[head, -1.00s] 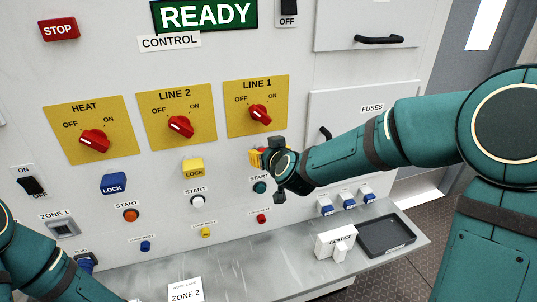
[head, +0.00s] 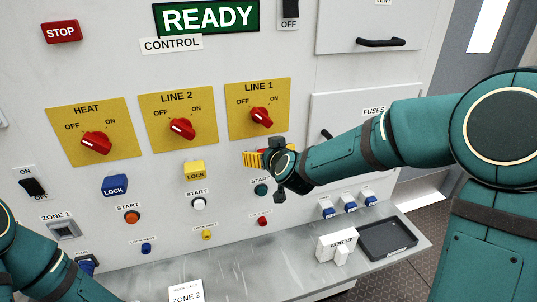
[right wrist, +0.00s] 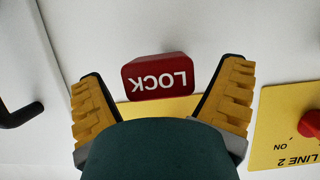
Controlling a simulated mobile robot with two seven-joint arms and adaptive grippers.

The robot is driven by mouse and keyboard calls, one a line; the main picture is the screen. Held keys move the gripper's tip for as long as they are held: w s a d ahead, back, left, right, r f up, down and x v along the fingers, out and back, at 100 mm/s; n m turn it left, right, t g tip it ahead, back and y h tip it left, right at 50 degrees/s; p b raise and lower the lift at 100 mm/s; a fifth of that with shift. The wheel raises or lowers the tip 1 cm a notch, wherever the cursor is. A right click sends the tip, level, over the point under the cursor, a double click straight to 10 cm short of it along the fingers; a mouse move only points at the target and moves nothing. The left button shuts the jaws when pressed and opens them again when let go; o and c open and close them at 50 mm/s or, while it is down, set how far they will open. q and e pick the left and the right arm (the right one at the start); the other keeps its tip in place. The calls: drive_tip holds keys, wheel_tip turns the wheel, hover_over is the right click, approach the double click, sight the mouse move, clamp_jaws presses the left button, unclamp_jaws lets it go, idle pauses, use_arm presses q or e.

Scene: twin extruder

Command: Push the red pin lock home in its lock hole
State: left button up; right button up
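The red pin lock (right wrist: 156,76), marked LOCK, shows upside down in the right wrist view against the white panel below the LINE 1 switch. My right gripper (right wrist: 160,92) has its two yellow fingers apart on either side of it, with gaps showing. In the head view my right gripper (head: 263,160) is up at the panel above the LINE 1 start button and mostly covers the lock. The lock hole is hidden, so how deep the pin sits cannot be told. Only my left forearm shows, at the lower left; its gripper is out of frame.
A yellow lock (head: 194,169) and a blue lock (head: 115,185) sit to the left on the panel. Red rotary switches, including LINE 1 (head: 261,116), are above. A shelf (head: 235,262) below carries a filter box (head: 333,245) and a dark tray (head: 388,240).

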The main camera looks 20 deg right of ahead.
drive_tip(key=shift+s, duration=0.1)
drive_tip(key=v, duration=1.2)
